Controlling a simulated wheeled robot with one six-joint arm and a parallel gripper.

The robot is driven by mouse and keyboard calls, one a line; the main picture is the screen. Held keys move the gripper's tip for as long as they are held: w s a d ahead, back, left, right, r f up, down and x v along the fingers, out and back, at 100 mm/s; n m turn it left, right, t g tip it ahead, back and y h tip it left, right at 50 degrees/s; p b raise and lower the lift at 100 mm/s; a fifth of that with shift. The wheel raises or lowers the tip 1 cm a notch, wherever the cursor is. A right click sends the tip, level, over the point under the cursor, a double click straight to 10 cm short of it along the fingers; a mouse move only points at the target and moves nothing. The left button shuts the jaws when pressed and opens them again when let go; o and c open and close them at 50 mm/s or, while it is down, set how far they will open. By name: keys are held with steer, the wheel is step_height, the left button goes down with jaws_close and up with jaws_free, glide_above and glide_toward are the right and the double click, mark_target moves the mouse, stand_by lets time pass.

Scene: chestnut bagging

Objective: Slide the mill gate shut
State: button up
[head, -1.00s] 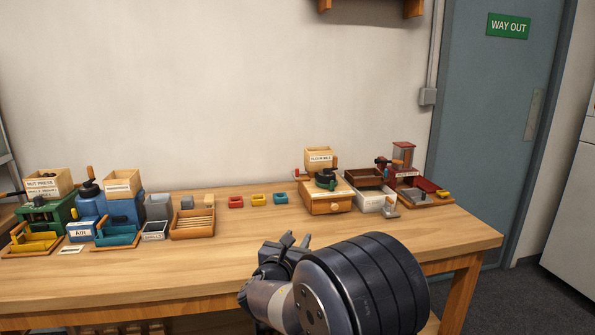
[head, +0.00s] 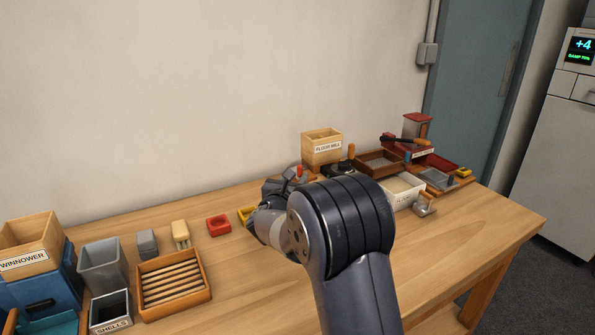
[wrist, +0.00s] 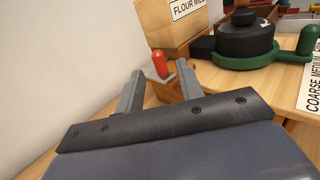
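The flour mill has a light wood hopper (head: 321,145) labelled FLOUR MILL; it also shows in the wrist view (wrist: 165,22). A red knob (wrist: 160,63) on a small grey plate sticks up at the mill's near left side, and it shows in the head view too (head: 299,171). I take it as the gate's handle; the gate itself is mostly hidden. My gripper (wrist: 160,83) is open and empty, with one grey finger on each side of the knob in the picture. I cannot tell whether the fingers reach it.
A black round millstone (wrist: 238,45) with a green-handled ring sits right of the hopper. A red block (head: 219,225) and slatted wooden tray (head: 173,283) lie left.

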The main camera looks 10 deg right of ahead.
mark_target(299, 171)
steer(key=shift+x, duration=1.7)
jaws_close()
